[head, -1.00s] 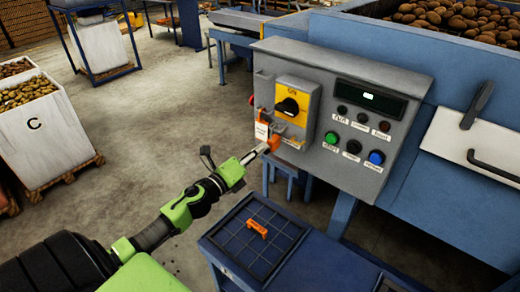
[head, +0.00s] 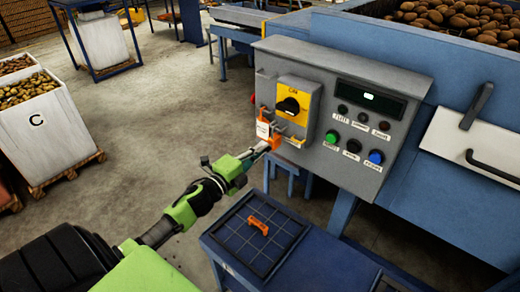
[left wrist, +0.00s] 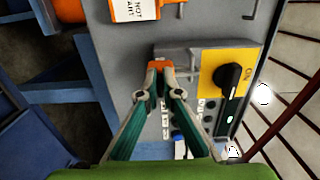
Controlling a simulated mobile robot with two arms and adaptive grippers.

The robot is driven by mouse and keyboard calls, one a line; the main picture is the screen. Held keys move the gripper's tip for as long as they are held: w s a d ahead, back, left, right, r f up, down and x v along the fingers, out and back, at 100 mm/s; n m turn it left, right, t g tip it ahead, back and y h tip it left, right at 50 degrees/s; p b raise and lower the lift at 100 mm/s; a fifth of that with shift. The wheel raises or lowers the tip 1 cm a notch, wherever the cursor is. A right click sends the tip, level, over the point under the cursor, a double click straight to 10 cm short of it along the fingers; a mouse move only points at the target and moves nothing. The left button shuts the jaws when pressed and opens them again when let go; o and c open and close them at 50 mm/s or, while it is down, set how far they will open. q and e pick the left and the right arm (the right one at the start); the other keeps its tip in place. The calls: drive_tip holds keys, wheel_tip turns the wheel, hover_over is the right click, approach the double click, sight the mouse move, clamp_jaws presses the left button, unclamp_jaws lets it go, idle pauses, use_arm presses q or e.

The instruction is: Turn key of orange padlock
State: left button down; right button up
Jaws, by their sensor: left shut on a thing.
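The orange padlock (head: 275,140) hangs at the lower left of the yellow switch plate (head: 299,97) on the grey control box. My left gripper (head: 267,147) reaches it from the lower left, with its fingertips shut just at the padlock. In the left wrist view the fingertips (left wrist: 160,72) come together at a small orange part of the padlock (left wrist: 157,64). The key is hidden between the fingertips, so its angle cannot be told. A white and orange tag (head: 263,130) hangs beside the padlock. The black switch knob (head: 289,105) is to the right, above. My right gripper is not in view.
The control box (head: 335,165) carries several buttons and a small display (head: 370,98). Below it, a blue table holds a dark gridded tray (head: 282,233) with an orange clip-like piece (head: 258,225). A white crate of potatoes (head: 45,125) stands left. The floor between is clear.

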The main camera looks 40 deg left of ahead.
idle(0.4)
use_arm(q)
drive_tip(key=c, duration=2.2)
unclamp_jaws()
drive_tip(key=s, duration=0.8)
drive_tip(key=s+a, duration=0.1)
drive_tip(key=s, duration=0.3)
